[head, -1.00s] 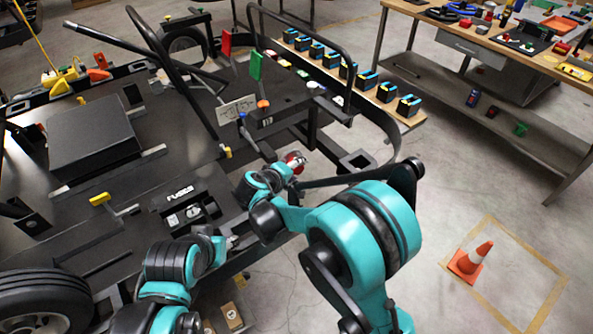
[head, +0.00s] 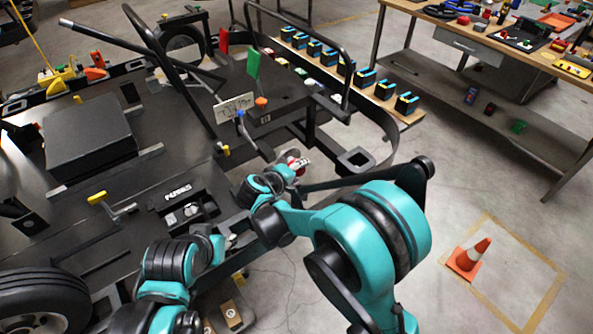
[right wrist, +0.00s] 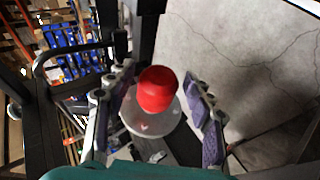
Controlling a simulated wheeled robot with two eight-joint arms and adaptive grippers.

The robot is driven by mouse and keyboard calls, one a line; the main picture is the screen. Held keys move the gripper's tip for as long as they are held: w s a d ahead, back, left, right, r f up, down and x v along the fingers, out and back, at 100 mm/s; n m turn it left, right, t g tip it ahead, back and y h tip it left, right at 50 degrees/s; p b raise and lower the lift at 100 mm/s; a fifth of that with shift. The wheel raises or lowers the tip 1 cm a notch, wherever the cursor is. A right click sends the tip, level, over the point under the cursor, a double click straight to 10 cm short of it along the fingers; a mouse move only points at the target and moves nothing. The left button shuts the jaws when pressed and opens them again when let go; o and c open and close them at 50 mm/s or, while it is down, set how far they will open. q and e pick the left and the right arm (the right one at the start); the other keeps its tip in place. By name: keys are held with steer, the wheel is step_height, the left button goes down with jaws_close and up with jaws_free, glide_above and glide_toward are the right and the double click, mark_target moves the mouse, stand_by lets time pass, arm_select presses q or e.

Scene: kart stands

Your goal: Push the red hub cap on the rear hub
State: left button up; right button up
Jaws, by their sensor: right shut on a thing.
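The red hub cap (right wrist: 157,88) is in the middle of the right wrist view, with a pale round disc (right wrist: 148,122) right below it. I cannot tell if the disc is part of the cap. My right gripper (right wrist: 162,103) has its purple-padded fingers on both sides and is shut on the cap. In the head view the cap shows as a small red spot (head: 293,162) at the right gripper (head: 300,165), beside the kart frame. My left gripper (head: 231,241) is low over the kart's side; its fingers are too small to read. I cannot make out the rear hub.
A black tyre (head: 45,297) is at the lower left. Bent black tubes (head: 345,60) and a side bar (head: 395,130) rise near the right gripper. A shelf (head: 410,118) with several black-and-blue blocks is behind.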

steer(key=shift+s+d+f+b, duration=0.1)
steer(key=shift+s+d+b, duration=0.05)
steer(key=shift+s+d, duration=0.55)
steer(key=shift+s+d+b, duration=0.15)
steer(key=shift+s+d, duration=0.35)
steer(key=shift+s, duration=0.4)
steer(key=shift+s, duration=0.1)
